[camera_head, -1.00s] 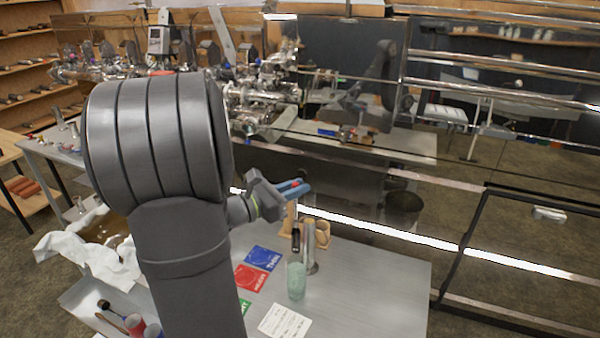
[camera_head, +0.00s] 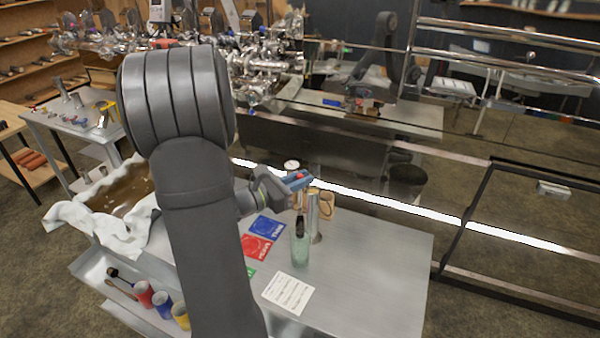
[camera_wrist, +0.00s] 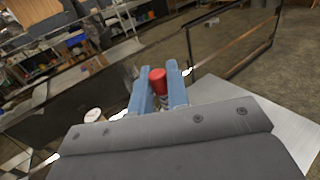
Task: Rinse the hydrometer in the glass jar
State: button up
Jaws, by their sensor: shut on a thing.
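My gripper (camera_head: 298,180) is shut on a small red-topped piece, which shows between the blue fingers in the wrist view (camera_wrist: 158,85). It appears to be the top of the hydrometer. A dark lower part of the hydrometer (camera_head: 300,225) hangs below the fingers, roughly upright, at the mouth of the glass jar (camera_head: 300,252). Its lower end seems to overlap the jar's rim; how deep it is inside I cannot tell. The jar is pale green, clear, and stands upright on the metal table (camera_head: 375,265).
A metal cylinder (camera_head: 314,218) stands close behind the jar, with a wooden cup (camera_head: 327,203) beside it. Blue (camera_head: 267,226) and red (camera_head: 256,246) cards and a white sheet (camera_head: 288,292) lie nearby. The table's right side is clear. Colored cups (camera_head: 162,304) sit in the lower-left tray.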

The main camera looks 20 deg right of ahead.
aim_at(300, 214)
jog(key=shift+f, duration=5.85)
jog(key=shift+r, duration=0.5)
jog(key=shift+f, duration=0.15)
jog(key=shift+f, duration=0.35)
jog(key=shift+r, duration=0.1)
